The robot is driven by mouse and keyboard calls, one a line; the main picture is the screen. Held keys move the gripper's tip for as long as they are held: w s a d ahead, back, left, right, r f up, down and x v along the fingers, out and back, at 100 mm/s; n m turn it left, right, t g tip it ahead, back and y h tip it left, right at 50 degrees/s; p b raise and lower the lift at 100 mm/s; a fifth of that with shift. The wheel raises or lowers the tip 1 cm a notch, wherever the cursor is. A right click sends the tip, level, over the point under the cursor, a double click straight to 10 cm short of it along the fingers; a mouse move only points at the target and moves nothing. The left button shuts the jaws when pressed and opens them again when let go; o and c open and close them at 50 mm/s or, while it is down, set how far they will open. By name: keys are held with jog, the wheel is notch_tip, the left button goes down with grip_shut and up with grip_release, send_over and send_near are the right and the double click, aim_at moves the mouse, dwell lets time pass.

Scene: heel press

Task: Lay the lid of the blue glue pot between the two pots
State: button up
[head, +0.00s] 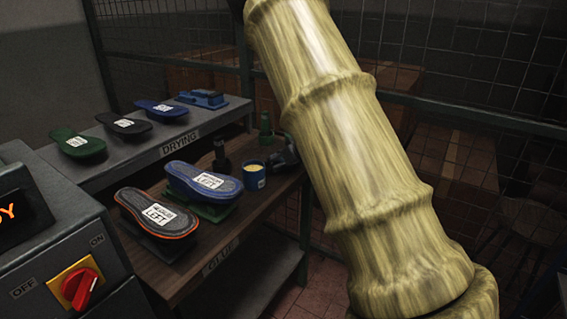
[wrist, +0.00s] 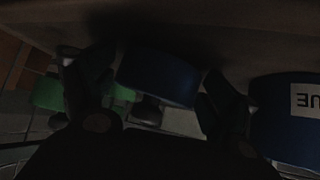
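The blue glue pot (head: 255,176) stands uncovered on the glue bench, pale glue showing in its mouth. In the wrist view the pot (wrist: 283,120) is at the right edge, part of its white label visible. The blue lid (wrist: 160,78) with its dark knob is between the fingers of my gripper (wrist: 155,85). The fingers appear to touch both sides of the lid. It is low, close to the bench top; whether it rests there is unclear. In the head view my gripper (head: 284,152) is right of the pot, partly behind my arm, and the lid is hidden.
A green object (wrist: 50,92), perhaps the other pot, shows behind the left finger. Shoe soles (head: 203,181) lie to the left. Wire mesh (head: 440,50) closes the back.

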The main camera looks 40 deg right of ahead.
jog(key=shift+r, duration=0.1)
dwell(0.4)
jog(key=r+p, duration=0.1)
jog(key=p, duration=0.2)
jog(key=shift+r+p, duration=0.2)
jog(key=shift+p, duration=0.2)
jog(key=shift+s+r+b, duration=0.1)
jog(key=shift+s+b, duration=0.3)
jog(key=shift+b, duration=0.1)
jog(key=b+v, duration=0.2)
jog(key=v, duration=0.9)
